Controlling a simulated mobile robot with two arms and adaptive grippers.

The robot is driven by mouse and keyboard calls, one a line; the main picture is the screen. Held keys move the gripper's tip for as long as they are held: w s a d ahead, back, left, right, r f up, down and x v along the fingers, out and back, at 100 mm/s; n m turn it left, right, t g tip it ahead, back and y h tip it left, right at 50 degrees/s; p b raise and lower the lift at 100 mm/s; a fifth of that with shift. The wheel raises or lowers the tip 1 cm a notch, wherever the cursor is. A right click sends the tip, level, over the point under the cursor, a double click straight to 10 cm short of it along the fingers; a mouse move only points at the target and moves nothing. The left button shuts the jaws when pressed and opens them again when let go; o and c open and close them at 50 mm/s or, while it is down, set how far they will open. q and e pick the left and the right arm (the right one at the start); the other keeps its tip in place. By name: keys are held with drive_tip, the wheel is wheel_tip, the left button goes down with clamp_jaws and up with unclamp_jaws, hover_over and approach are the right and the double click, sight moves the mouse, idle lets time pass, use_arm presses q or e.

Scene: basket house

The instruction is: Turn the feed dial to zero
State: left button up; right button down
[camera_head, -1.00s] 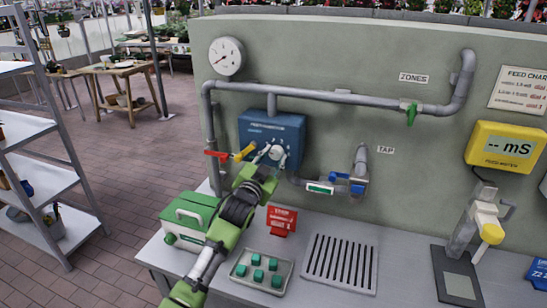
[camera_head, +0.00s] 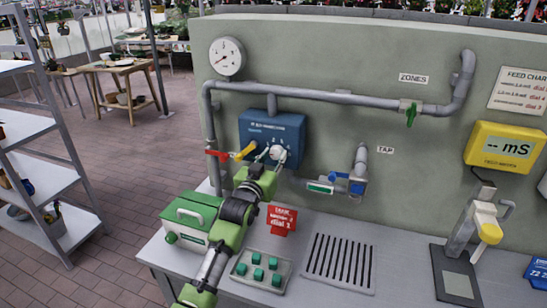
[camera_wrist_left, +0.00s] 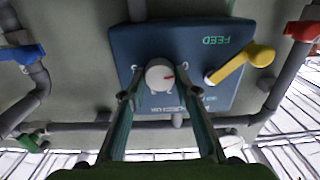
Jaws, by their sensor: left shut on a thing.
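The blue feed unit (camera_head: 258,128) is on the grey wall. Its round white feed dial (camera_head: 278,153) is at its lower right. My left gripper (camera_head: 270,157) reaches up to the dial from below. The fingers of my left gripper (camera_wrist_left: 160,78) are shut on the dial, one on each side. The scale is partly hidden and too small to read fully. My right gripper is not in view.
A yellow lever (camera_head: 246,150) sticks out left of the dial, close to the gripper, with a red valve handle (camera_head: 217,155) beyond. A green box (camera_head: 190,220), a tray of green blocks (camera_head: 260,270) and a red sign (camera_head: 282,219) are on the bench below.

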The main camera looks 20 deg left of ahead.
use_arm(q)
drive_tip(key=shift+f, duration=0.1)
drive_tip(key=o, duration=1.1)
drive_tip(key=shift+s, duration=0.1)
drive_tip(key=s, duration=1.1)
drive_tip(key=shift+s+a, duration=0.2)
drive_tip(key=shift+s, duration=0.2)
